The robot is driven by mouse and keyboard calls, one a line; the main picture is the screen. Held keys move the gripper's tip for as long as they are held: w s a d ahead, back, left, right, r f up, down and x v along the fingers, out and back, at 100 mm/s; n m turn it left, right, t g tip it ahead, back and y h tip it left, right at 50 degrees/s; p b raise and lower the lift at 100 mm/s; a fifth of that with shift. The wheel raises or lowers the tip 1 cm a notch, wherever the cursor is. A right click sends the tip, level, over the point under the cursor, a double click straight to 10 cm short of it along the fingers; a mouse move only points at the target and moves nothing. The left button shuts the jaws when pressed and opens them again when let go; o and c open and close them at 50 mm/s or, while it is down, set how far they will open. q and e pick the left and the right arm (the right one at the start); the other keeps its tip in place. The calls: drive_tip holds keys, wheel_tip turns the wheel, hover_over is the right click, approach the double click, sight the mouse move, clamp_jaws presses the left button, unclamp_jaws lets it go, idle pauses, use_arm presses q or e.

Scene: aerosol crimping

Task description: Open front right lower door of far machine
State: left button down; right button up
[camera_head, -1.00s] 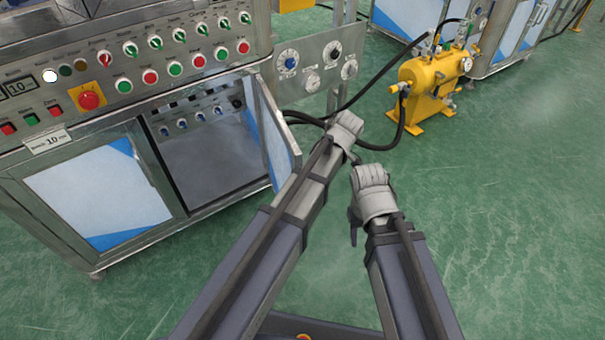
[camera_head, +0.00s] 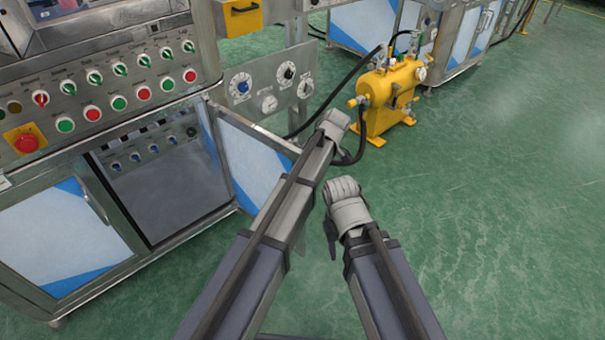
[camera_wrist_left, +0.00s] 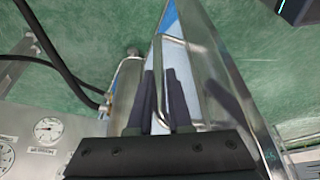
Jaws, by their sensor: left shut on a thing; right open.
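The lower right door (camera_head: 252,160) of the near control-panel machine stands open, swung outward, with a white and blue panel. In the left wrist view the door (camera_wrist_left: 225,75) is seen close, with its metal bar handle (camera_wrist_left: 158,75) running between my finger pads. My left gripper (camera_head: 335,124) is at the door's outer edge, shut on the handle; its fingers (camera_wrist_left: 160,100) show in the wrist view. My arm hides part of the door and the handle in the head view. My right gripper (camera_head: 344,194) is open and empty, away from the door above the floor.
The cabinet interior (camera_head: 165,180) is exposed, with blue knobs inside. The lower left door (camera_head: 60,240) is closed. A gauge plate (camera_head: 270,85) is beside the machine. A yellow tank (camera_head: 385,95) with black hoses stands beyond my grippers. Green floor (camera_head: 500,220) at right is clear.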

use_arm(q)
drive_tip(key=c, duration=0.8)
unclamp_jaws()
drive_tip(key=shift+c, duration=0.2)
drive_tip(key=shift+r, duration=0.1)
drive_tip(key=p+v, duration=0.7)
drive_tip(key=shift+r, duration=0.3)
drive_tip(key=shift+d, duration=0.1)
